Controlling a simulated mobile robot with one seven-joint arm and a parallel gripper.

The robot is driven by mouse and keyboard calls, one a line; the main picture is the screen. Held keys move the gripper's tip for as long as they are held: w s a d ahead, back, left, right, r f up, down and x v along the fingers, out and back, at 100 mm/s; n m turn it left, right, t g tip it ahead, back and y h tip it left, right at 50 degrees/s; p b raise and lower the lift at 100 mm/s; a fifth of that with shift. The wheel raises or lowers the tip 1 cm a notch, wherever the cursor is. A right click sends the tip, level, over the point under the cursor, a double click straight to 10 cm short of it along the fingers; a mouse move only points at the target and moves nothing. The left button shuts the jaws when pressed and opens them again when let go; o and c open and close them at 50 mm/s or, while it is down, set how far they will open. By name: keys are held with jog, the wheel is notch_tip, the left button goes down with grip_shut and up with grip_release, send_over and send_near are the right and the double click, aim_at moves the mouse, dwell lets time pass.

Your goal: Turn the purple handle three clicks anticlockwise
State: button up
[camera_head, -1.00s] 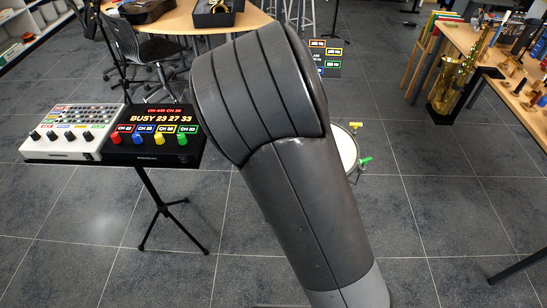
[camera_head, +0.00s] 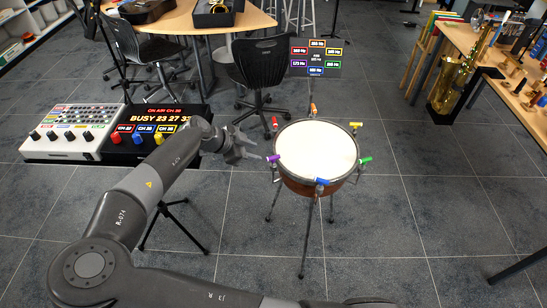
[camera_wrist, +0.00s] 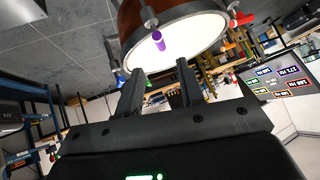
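A drum with a white head (camera_head: 316,149) stands on a thin-legged stand, with several coloured handles around its rim. The purple handle (camera_head: 273,158) is on the rim's left side, facing my gripper. My gripper (camera_head: 254,149) is just left of it, pointing toward it. In the wrist view the purple handle (camera_wrist: 158,40) is upright in the picture, beyond the fingertips and roughly centred between them. My gripper (camera_wrist: 160,72) is open and empty, its two fingers apart and not touching the handle.
Red (camera_head: 275,121), orange (camera_head: 312,109), yellow (camera_head: 356,125), green (camera_head: 366,160) and blue (camera_head: 322,181) handles sit around the rim. A sign with Hz labels (camera_head: 316,58) stands behind the drum. A black console (camera_head: 130,147) is left, near my forearm. A chair (camera_head: 264,62) is behind.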

aim_at(272, 157)
jog(key=x, duration=1)
jog(key=shift+w+d+f, duration=0.1)
jog(key=shift+d+f, duration=0.1)
grip_shut()
